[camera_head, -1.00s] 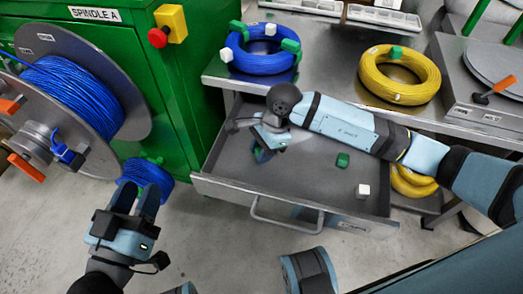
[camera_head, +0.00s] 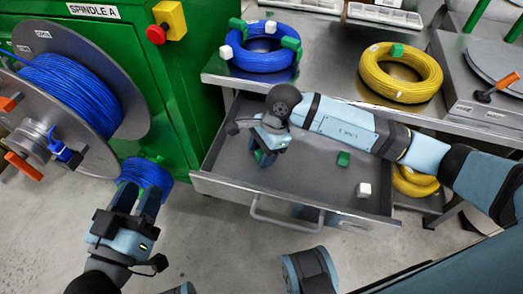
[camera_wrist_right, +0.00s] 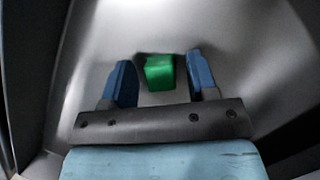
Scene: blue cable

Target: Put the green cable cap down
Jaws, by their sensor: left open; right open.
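A green cable cap (camera_wrist_right: 159,72) lies on the drawer floor in the right wrist view, between the fingertips of my right gripper (camera_wrist_right: 161,75), with gaps on both sides. In the head view my right gripper (camera_head: 265,156) points down into the left part of the open drawer (camera_head: 310,178); its fingers largely hide that cap. A second green cap (camera_head: 343,159) and a white cap (camera_head: 364,189) lie further right in the drawer. My left gripper (camera_head: 137,200) is open and empty, in front of a blue coil (camera_head: 146,174) by the green cabinet.
A blue cable coil (camera_head: 262,48) with green and white caps and a yellow coil (camera_head: 400,73) lie on the metal table (camera_head: 320,80) above the drawer. Spindle A (camera_head: 75,90) stands at the left. My right forearm crosses above the drawer.

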